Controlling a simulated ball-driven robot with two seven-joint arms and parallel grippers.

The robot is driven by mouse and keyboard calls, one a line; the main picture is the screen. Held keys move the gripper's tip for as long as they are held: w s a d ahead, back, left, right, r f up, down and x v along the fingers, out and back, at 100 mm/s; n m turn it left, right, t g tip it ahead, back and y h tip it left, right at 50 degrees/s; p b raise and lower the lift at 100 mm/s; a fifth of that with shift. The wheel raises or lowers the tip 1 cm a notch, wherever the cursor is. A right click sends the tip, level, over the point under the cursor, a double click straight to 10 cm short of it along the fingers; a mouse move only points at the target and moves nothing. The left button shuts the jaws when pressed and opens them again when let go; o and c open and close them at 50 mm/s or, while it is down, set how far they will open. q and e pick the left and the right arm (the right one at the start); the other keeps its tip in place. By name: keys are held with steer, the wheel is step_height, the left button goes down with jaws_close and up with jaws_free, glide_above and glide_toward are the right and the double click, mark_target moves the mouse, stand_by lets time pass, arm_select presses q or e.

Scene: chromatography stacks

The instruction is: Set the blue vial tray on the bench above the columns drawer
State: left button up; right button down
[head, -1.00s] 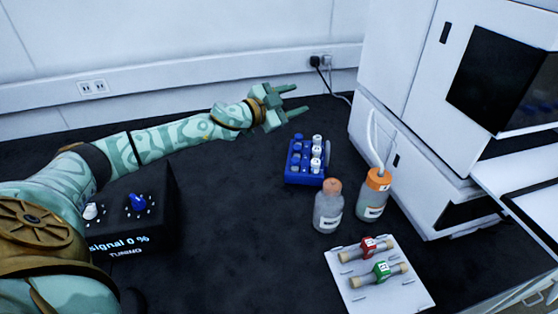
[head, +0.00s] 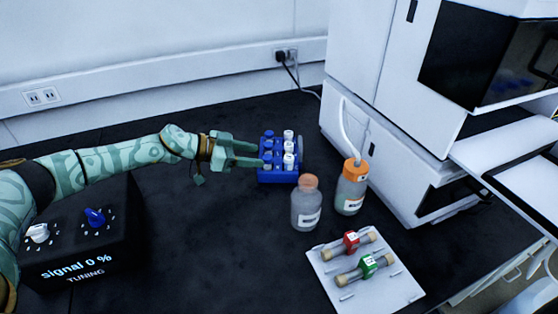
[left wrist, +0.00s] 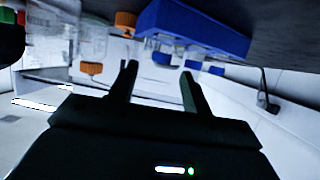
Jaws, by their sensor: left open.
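The blue vial tray (head: 279,179) stands on the dark bench, left of two bottles, with several white-capped and blue-capped vials in it. My left gripper (head: 260,155) is open at the tray's left side, its fingertips at or just over the tray's edge; I cannot tell whether they touch. In the left wrist view, the tray (left wrist: 195,27) appears at the top, beyond the open fingers (left wrist: 160,70), with nothing between them that is clearly held. The columns drawer cannot be made out. My right gripper is not in view.
A clear bottle (head: 306,207) and an orange-capped bottle (head: 351,190) stand right of the tray. A white plate (head: 326,273) with red and green tagged columns lies in front. A black tuning box (head: 75,245) is at left. The bench middle (head: 215,240) is clear.

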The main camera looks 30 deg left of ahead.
mark_target(268, 156)
arm_select(q)
steer(key=b+x, duration=0.1)
steer(key=x, duration=0.1)
steer(key=f+b+x, duration=0.1)
steer(key=b+x, duration=0.1)
steer(key=x, duration=0.1)
steer(key=shift+w+f, duration=0.1)
steer(key=shift+f, duration=0.05)
steer(key=shift+w+d, duration=0.1)
steer(key=shift+r, duration=0.25)
jaws_close()
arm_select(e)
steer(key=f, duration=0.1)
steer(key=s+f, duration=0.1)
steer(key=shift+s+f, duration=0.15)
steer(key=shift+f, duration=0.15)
